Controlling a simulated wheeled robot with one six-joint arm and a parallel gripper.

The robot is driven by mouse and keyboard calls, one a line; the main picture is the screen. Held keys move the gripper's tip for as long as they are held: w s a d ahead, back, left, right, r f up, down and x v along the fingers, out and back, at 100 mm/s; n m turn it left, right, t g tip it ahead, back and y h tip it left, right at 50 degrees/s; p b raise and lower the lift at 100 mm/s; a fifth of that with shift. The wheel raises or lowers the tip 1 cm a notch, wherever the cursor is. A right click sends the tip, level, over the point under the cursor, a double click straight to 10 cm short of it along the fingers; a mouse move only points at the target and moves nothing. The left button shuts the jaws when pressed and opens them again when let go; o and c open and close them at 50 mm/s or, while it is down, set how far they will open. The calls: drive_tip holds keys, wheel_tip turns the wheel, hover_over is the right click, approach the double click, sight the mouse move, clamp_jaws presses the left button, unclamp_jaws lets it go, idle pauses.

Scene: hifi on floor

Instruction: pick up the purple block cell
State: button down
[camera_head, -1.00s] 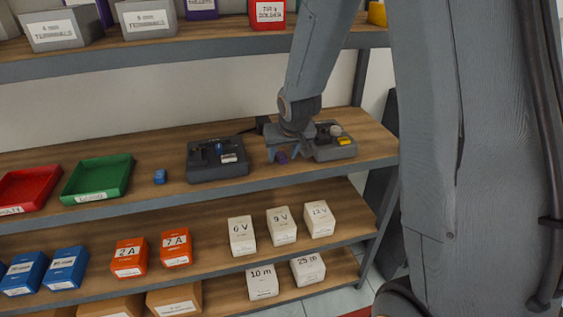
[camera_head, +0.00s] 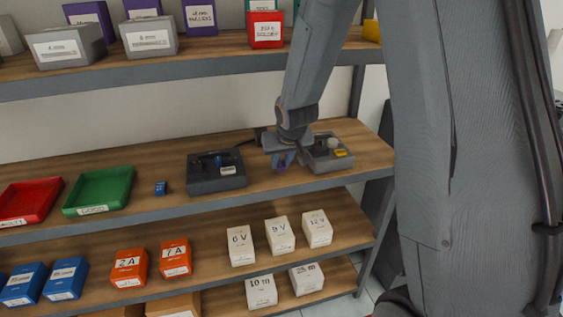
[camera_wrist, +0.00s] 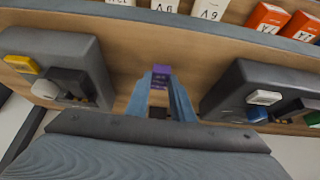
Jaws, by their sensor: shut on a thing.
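The purple block cell (camera_wrist: 160,78) sits between the fingertips of my gripper (camera_wrist: 161,88) in the wrist view. My gripper is shut on it. In the head view my gripper (camera_head: 282,158) is over the middle shelf, between two grey devices, and a bit of the purple block (camera_head: 281,166) shows at the fingertips. I cannot tell whether the block touches the shelf. A small blue block (camera_head: 161,188) stands on the shelf to the left.
A dark device (camera_head: 217,183) with a blue part is left of my gripper, and a grey device (camera_head: 328,166) with a yellow button is close on its right. A green tray (camera_head: 99,206) and red tray (camera_head: 26,221) are farther left. The upper shelf edge (camera_head: 190,78) is above.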

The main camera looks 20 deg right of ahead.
sight(281, 166)
wheel_tip(281, 166, up, 6)
drive_tip(key=p, duration=0.5)
drive_tip(key=shift+r+p, duration=0.15)
drive_tip(key=shift+p, duration=0.15)
drive_tip(key=shift+r+b, duration=0.3)
drive_tip(key=shift+r, duration=0.7)
